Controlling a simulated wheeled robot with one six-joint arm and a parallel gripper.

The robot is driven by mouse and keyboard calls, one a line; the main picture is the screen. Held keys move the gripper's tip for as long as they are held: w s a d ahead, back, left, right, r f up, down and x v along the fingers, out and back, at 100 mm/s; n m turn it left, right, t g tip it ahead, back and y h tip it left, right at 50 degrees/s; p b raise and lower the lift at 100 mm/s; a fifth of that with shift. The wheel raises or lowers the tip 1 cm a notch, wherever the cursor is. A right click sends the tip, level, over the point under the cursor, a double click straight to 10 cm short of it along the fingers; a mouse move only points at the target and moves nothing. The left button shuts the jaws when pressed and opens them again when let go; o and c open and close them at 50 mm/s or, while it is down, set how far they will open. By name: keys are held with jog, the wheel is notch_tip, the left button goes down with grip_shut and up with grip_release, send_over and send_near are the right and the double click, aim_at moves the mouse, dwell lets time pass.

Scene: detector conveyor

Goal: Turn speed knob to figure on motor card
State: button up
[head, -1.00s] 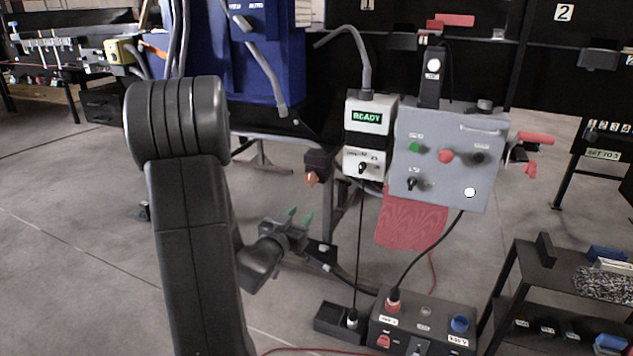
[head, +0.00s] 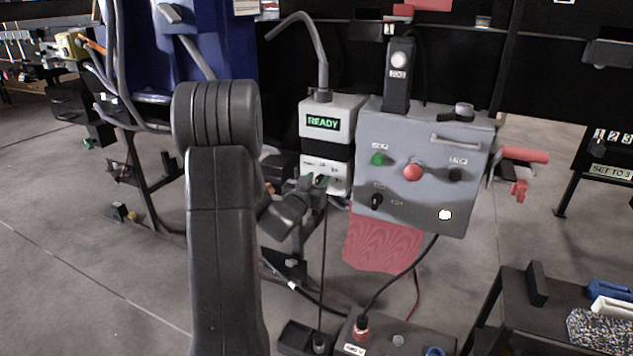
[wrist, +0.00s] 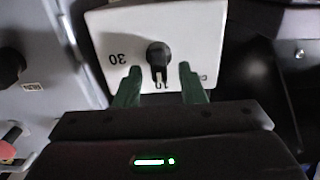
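The speed knob (wrist: 158,55) is a black knob on a white panel (wrist: 105,45) in the wrist view. The panel carries upside-down figures "30" and "10" and a partly hidden mark at right. The knob's bar lies toward "10". My gripper (wrist: 160,86) is open, with one green fingertip on each side of the knob's lower end; I cannot tell whether they touch it. In the head view my gripper (head: 318,184) is at the lower panel of the white box with the green READY display (head: 322,122) and largely covers the knob. A card (head: 611,171) at the right edge reads "SET TO 3", cut by the frame.
A grey control box (head: 420,150) with green and red buttons and another black knob (head: 376,201) stands right beside the white box. A black cable hangs below. A red cloth-like sheet (head: 380,245) hangs under the grey box. A dark shelf stands lower right.

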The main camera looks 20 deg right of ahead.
grip_shut()
jog(key=shift+f+m+b, duration=0.15)
jog(key=shift+m+b, duration=0.15)
jog(key=shift+b, duration=0.25)
jog(key=m+b, duration=0.2)
jog(key=b, duration=0.1)
jog(key=shift+s+d+f+m, duration=0.15)
jog(key=shift+s+m, duration=0.05)
jog(key=shift+m, duration=0.2)
jog(key=m+b, duration=0.5)
jog(key=shift+s+d, duration=0.15)
jog(key=shift+s, duration=0.05)
jog(key=shift+m, duration=0.3)
grip_release()
